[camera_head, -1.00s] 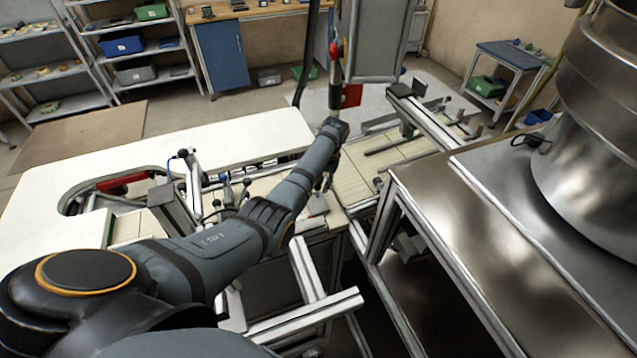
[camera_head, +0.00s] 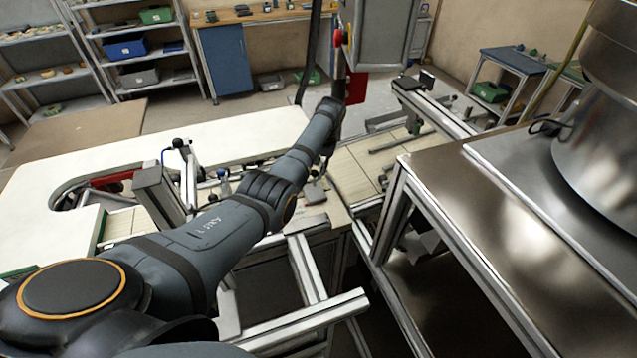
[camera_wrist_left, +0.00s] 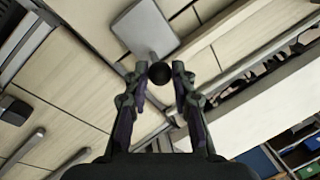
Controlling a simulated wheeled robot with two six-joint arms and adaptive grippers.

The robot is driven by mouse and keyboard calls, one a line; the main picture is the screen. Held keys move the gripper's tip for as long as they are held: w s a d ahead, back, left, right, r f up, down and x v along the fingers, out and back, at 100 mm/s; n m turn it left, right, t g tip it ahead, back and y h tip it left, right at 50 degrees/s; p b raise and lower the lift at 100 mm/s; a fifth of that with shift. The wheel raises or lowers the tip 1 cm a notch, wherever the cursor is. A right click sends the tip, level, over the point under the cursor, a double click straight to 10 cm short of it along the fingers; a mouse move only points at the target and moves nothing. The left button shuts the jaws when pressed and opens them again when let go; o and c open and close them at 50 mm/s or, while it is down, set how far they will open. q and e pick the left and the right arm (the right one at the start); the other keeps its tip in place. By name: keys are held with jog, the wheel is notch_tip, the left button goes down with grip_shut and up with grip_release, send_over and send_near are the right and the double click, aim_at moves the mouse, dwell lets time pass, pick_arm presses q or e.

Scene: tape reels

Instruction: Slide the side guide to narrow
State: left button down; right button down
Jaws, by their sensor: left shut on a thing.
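In the left wrist view a dark round knob (camera_wrist_left: 160,73) sits between the fingertips of my left gripper (camera_wrist_left: 166,76), which is shut on it. A grey plate (camera_wrist_left: 145,28) lies just beyond the knob, above pale belt slats. I cannot tell clearly which part is the side guide. In the head view my left arm reaches across to the pale conveyor (camera_head: 352,178); its fingertips are hidden behind the wrist. A grey bar (camera_head: 395,145) lies across the far part of the conveyor. My right gripper is not in view.
A steel-topped table (camera_head: 450,215) with a large metal vessel (camera_head: 600,140) stands close on the right. A hanging grey box (camera_head: 378,35) is just above my wrist. A white curved table (camera_head: 230,135) lies to the left, with an upright bracket (camera_head: 160,200) near it.

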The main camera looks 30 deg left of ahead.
pick_arm(q)
jog(key=shift+w+a+r, duration=0.1)
jog(key=shift+w+r, duration=0.05)
jog(key=shift+r, duration=0.1)
jog(key=c, duration=1.3)
grip_release()
jog(key=shift+o, duration=1)
jog(key=shift+a+f, duration=0.1)
jog(key=shift+f, duration=0.1)
notch_tip(320, 180, up, 7)
jog(key=d, duration=0.1)
jog(key=shift+w+d+r, duration=0.2)
